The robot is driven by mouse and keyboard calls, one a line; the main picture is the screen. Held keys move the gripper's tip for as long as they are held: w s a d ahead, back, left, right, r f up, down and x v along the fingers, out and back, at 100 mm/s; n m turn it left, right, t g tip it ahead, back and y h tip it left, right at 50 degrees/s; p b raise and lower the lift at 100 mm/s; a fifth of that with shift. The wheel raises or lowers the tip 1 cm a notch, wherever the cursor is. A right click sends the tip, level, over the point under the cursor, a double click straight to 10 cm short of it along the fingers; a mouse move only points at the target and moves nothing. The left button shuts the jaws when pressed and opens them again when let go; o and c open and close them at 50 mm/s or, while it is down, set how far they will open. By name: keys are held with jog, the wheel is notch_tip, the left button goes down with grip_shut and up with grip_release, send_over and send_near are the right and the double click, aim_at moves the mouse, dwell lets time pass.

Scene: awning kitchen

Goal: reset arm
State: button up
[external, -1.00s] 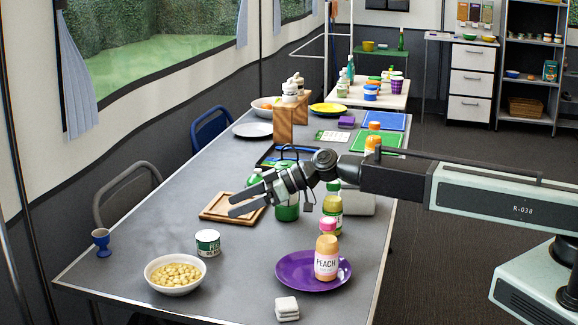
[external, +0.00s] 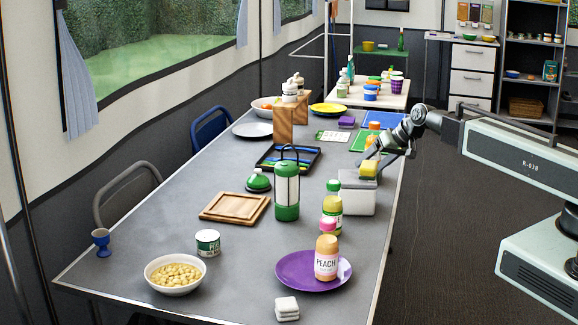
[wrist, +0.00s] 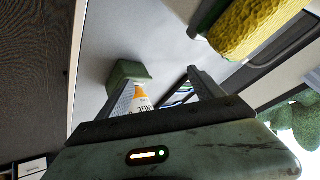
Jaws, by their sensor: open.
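My gripper (external: 380,160) is in the external view at the table's right edge, pointing down and left beside a yellow sponge (external: 369,168). Its two fingers also show in the wrist view (wrist: 160,80), spread apart with nothing held between them. The sponge lies on a grey-white box (external: 356,196), and a yellow, rough-surfaced object (wrist: 250,25) fills the wrist view's upper right. A white bottle with an orange cap (wrist: 141,102) shows beyond the fingers, partly hidden.
A green lantern (external: 287,190), a yellow-green bottle (external: 332,213) and a peach bottle (external: 326,262) on a purple plate (external: 290,280) stand left and in front of the box. Blue and green boards lie behind. The floor right of the table is clear.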

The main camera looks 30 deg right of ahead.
jog(key=s+d+f+m+g+h+b, duration=0.1)
jog(key=s+d+f+g+h+b, duration=0.1)
jog(key=s+d+f, duration=0.45)
jog(key=s+d+f+g+h+b, duration=0.1)
jog(key=s+d+f+h, duration=0.15)
jog(key=d, duration=0.65)
jog(key=s+a+f+n+g+y+b, duration=0.1)
jog(key=s+a+f+g+b, duration=0.15)
jog(key=s+a, duration=0.2)
jog(key=s+a+f+n+g+b, duration=0.1)
jog(key=s+a+f+g+b, duration=0.1)
jog(key=s+a+f+b, duration=0.3)
notch_tip(320, 180, up, 21)
jog(key=s+d+p, duration=0.1)
jog(key=p, duration=2)
jog(key=shift+d, duration=0.3)
